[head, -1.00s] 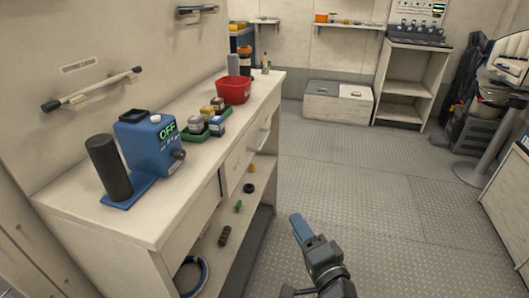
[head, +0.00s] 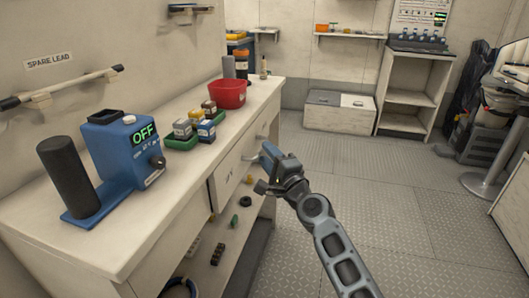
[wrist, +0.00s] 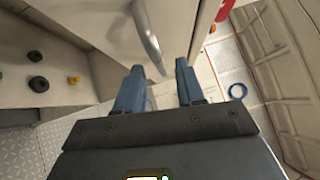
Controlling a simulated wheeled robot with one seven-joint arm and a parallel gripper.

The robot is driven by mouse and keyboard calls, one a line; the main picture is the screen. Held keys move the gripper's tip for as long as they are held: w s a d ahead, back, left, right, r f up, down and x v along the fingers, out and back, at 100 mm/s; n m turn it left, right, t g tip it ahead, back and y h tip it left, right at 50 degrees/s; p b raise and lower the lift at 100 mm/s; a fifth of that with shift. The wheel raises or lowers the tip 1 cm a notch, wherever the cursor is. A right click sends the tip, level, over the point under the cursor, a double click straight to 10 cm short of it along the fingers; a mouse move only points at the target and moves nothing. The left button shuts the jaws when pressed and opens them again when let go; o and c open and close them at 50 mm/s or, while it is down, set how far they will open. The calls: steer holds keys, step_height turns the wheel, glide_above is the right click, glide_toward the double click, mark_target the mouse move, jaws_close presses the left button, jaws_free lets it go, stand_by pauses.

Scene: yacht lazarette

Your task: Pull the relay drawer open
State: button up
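My gripper (head: 267,154) is beside the white workbench, in front of its drawer fronts (head: 226,178). In the wrist view its two blue fingers (wrist: 158,74) are apart with nothing between them. A curved grey metal handle (wrist: 148,38) on a pale front lies just ahead of the fingertips, nearer the left finger. It does not look gripped. In the head view a handle (head: 251,156) shows just left of my gripper, partly hidden by it. No label marks which drawer is the relay drawer. The drawer fronts look closed.
On the bench top (head: 75,232) stand a blue device (head: 112,158) reading OFF, a black cylinder (head: 68,178), small boxes in a green tray (head: 180,143) and a red bin (head: 228,94). Small parts lie on the shelf below. The floor (head: 390,190) to the right is clear.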

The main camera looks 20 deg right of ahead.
steer(key=shift+w+a+r, duration=0.15)
steer(key=shift+w, duration=1)
steer(key=shift+c, duration=0.4)
jaws_close()
